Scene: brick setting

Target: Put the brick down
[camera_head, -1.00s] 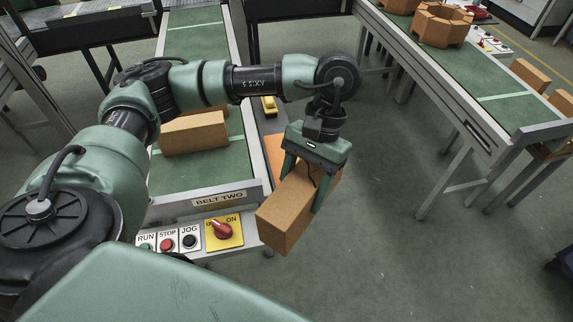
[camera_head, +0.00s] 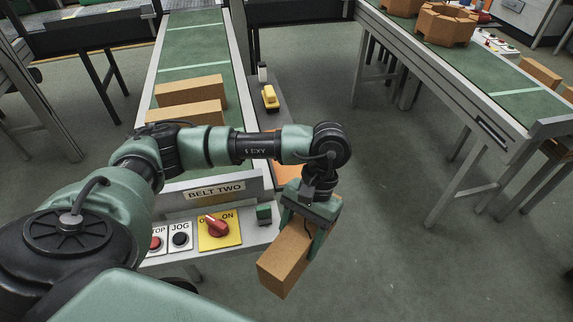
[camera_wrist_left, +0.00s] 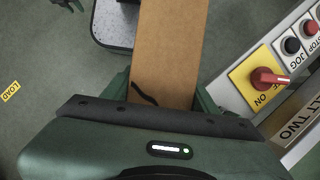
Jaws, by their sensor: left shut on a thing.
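My left gripper (camera_head: 308,226) is shut on a tan brick (camera_head: 284,262). It holds the brick tilted in the air, just right of the front end of belt two's control panel. The near end of the brick sticks out below the fingers. In the left wrist view the same brick (camera_wrist_left: 168,45) runs up from between the fingers, with a dark squiggly mark on its face. The floor shows around it there. My right gripper is not in view.
Belt two (camera_head: 192,65) carries two bricks (camera_head: 190,90) behind my arm. Its panel has buttons and a red rotary switch (camera_head: 216,226). A second green belt (camera_head: 480,75) at right bears an octagonal brick stack (camera_head: 446,25). Open floor (camera_head: 375,220) lies between.

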